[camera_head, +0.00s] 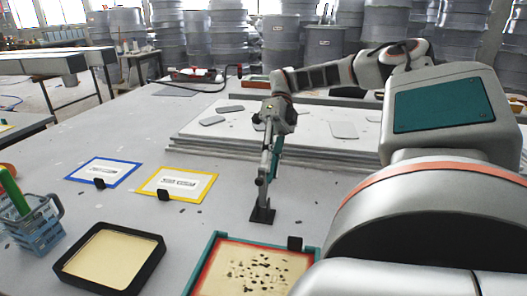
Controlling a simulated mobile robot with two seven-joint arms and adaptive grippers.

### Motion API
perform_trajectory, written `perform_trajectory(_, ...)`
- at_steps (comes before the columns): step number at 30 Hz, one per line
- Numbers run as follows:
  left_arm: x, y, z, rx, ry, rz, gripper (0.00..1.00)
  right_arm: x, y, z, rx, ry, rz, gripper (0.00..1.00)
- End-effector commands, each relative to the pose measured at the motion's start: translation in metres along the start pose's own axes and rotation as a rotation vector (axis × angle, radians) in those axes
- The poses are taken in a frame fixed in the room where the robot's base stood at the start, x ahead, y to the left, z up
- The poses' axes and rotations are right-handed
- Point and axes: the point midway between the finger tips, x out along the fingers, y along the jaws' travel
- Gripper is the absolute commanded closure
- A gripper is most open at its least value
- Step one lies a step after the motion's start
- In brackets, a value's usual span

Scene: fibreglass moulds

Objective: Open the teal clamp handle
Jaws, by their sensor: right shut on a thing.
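The clamp stands upright on the grey table, on a small black base (262,214). Its teal clamp handle (277,160) shows as a narrow, nearly vertical strip above the base. My right arm reaches in from the right, and my right gripper (270,150) points down at the handle. The gripper is shut on the handle; its fingers are small here and overlap the clamp, so the exact contact is hard to see. My left gripper is out of view.
Stacked grey panels (320,150) lie just behind the clamp. A teal-edged tray (206,262), a black tray (70,268), a yellow frame (212,186) and a blue frame (75,177) lie nearer or left. A blue basket (38,232) stands at the left edge.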

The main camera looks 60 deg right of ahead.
Motion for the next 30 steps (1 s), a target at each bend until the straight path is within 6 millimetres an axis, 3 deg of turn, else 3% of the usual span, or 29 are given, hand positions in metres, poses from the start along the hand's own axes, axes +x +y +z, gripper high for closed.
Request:
perform_trajectory(20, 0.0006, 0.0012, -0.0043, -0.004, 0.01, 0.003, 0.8, 0.006, -0.0043, 0.0005, 0.001, 0.024, 0.051, 1.0)
perform_trajectory(21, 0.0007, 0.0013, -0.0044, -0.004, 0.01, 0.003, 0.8, 0.006, -0.0043, 0.0005, 0.002, 0.025, 0.051, 0.72)
perform_trajectory(22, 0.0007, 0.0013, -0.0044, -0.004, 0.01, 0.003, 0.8, 0.006, -0.0042, 0.0005, 0.002, 0.025, 0.051, 0.65)
perform_trajectory(30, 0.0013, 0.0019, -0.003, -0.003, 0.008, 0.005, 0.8, 0.0051, -0.0032, 0.0004, 0.0, 0.023, 0.051, 0.65)
